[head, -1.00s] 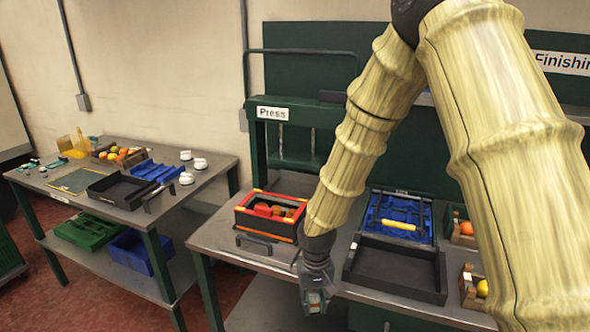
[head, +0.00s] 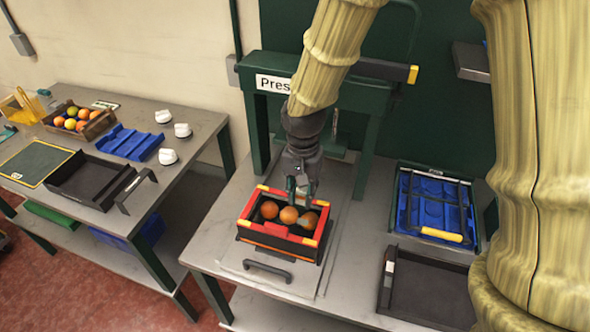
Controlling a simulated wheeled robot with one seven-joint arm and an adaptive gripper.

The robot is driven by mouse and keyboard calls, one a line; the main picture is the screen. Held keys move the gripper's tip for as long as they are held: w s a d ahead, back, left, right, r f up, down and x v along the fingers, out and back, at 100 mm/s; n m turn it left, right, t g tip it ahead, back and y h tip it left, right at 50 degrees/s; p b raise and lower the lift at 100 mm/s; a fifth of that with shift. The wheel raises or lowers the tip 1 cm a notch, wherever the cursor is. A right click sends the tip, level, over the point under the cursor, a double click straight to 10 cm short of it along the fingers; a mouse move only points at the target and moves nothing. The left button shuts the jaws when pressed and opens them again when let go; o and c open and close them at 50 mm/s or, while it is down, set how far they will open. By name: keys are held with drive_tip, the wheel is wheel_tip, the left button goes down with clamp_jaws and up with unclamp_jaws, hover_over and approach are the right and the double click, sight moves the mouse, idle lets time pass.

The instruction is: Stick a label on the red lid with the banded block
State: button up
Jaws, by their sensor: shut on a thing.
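The red lid (head: 249,205) looks like an open red frame with yellow corner pieces. It sits on a black crate (head: 262,236) in front of the press, and several oranges show through its opening. My gripper (head: 302,190) points down above the crate's back right part. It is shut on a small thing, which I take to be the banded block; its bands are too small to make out. I cannot tell whether it touches the lid. No label can be made out on the lid.
The green press (head: 318,92) stands right behind the crate. A blue tray (head: 434,205) with a yellow-handled tool and an empty black tray (head: 425,287) are to the right.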

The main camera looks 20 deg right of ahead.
sight(302, 204)
drive_tip(key=f+b, duration=0.2)
drive_tip(key=f, duration=0.1)
drive_tip(key=shift+s+f+b, duration=0.1)
drive_tip(key=shift+s+b, duration=0.1)
drive_tip(key=shift+b, duration=0.15)
drive_tip(key=shift+f, duration=0.3)
drive_tip(key=shift+s+d+f+b, duration=0.1)
drive_tip(key=shift+s+f+b, duration=0.35)
drive_tip(key=shift+b, duration=0.3)
drive_tip(key=shift+f, duration=0.15)
drive_tip(key=shift+w+f+b, duration=0.25)
drive_tip(key=shift+f+b, duration=0.1)
drive_tip(key=shift+f, duration=0.05)
drive_tip(key=shift+s+r, duration=0.15)
drive_tip(key=shift+s, duration=0.05)
